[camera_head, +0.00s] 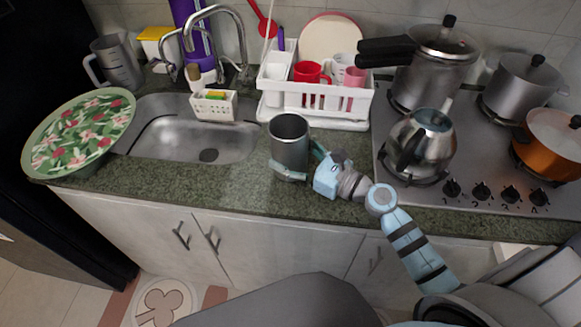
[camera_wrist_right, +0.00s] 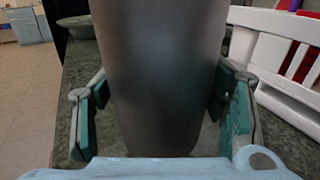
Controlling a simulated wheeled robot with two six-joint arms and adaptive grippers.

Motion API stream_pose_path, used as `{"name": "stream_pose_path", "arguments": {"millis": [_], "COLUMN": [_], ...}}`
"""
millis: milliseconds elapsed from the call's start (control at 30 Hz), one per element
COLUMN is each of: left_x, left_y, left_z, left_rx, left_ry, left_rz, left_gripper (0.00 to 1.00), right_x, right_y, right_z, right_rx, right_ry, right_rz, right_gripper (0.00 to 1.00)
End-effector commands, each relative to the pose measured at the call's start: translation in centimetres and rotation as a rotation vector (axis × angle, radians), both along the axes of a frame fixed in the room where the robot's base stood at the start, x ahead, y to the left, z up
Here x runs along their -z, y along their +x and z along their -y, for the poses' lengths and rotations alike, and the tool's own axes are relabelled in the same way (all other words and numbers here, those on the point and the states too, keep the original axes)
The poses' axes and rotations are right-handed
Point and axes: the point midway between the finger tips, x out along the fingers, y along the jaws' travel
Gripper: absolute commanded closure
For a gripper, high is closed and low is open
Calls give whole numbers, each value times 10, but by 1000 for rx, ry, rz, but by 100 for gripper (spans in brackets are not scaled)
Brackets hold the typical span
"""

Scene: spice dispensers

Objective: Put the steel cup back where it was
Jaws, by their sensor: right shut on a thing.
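The steel cup (camera_head: 289,145) is a plain dark grey cylinder with an open top. It is upright at the counter to the right of the sink; I cannot tell whether its base touches the counter. My right gripper (camera_head: 296,163) has its fingers on either side of the cup and is shut on it. In the right wrist view the cup's grey wall (camera_wrist_right: 165,70) fills the middle between the two green pads of the gripper (camera_wrist_right: 160,112). My left gripper is not in view.
The green counter (camera_head: 225,183) is clear in front of the sink (camera_head: 160,140). A white dish rack (camera_head: 345,112) stands close behind the cup. The stove, with a kettle (camera_head: 437,150), is to the right. A flowered tray (camera_head: 60,150) lies left.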

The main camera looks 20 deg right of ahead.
Motion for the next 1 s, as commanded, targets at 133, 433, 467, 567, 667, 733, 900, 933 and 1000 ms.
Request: {"name": "stream_pose_path", "arguments": {"millis": [133, 433, 467, 567, 667, 733, 900, 933, 1000], "left_x": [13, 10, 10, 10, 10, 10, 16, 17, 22], "left_y": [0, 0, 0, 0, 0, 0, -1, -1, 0], "left_z": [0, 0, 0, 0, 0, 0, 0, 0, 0], "left_rx": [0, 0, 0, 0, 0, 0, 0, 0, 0], "left_ry": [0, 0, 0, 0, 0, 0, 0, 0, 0], "left_rz": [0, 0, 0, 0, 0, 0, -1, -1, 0], "left_gripper": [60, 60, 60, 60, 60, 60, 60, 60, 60], "right_x": [23, 21, 21, 20, 20, 20, 26, 26, 27], "right_y": [0, 0, 0, 0, 0, 0, -1, -2, -5], "right_z": [0, 0, 0, 0, 0, 0, 1, 2, 5], "right_rx": [1, 0, 0, 0, 0, 0, -3, -7, -19], "right_ry": [2, 0, 0, 0, 0, 0, -1, -1, -2], "right_rz": [-1, -1, -1, -1, -1, -1, 0, 0, 0], "right_gripper": [70, 21, 16, 14, 14, 14, 14, 14, 14]}}
